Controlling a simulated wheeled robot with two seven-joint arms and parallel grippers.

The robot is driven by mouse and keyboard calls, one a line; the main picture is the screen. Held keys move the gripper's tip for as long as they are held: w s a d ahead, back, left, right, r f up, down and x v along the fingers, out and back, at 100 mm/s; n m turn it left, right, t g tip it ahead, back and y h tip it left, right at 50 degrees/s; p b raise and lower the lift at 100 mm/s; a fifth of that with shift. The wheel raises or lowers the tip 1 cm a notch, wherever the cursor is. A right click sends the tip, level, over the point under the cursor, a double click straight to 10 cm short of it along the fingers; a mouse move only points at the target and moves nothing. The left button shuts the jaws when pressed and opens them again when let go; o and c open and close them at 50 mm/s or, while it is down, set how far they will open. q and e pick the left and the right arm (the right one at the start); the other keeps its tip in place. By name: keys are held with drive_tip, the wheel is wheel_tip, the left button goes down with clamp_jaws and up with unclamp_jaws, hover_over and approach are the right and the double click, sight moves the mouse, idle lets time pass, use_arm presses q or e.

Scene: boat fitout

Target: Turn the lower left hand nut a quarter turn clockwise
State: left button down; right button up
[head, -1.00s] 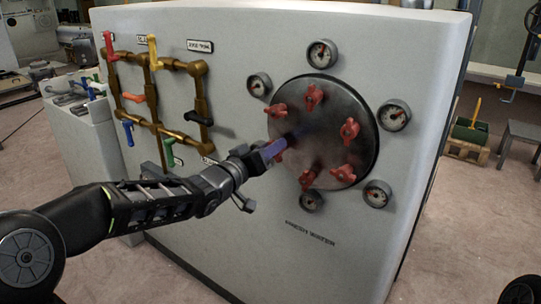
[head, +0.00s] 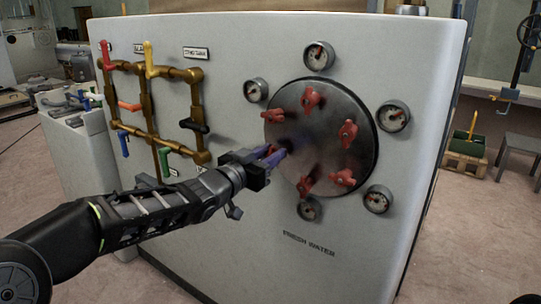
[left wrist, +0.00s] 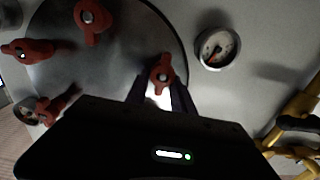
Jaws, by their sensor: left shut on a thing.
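A round dark metal hatch (head: 325,140) on the white tank's front carries several red wing nuts around its rim. My left gripper (head: 280,153) reaches in from the left to the nut at the hatch's lower left edge. Its purple-lit fingers mostly hide that nut in the head view. In the left wrist view the red lower left nut (left wrist: 162,72) sits between the two fingertips, and the gripper is shut on it. Another red nut (head: 306,186) at the bottom of the rim is free. My right gripper is not in view.
Several round gauges surround the hatch, one (head: 310,209) just below it and one (head: 255,90) at its upper left. Brass pipes (head: 150,100) with coloured valve handles stand out from the panel left of the hatch.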

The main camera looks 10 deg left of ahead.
use_arm(q)
drive_tip(key=shift+f, duration=0.2)
drive_tip(key=c, duration=1.1)
unclamp_jaws()
drive_tip(key=shift+r, duration=0.1)
drive_tip(key=p+v, duration=0.1)
drive_tip(key=v, duration=0.7)
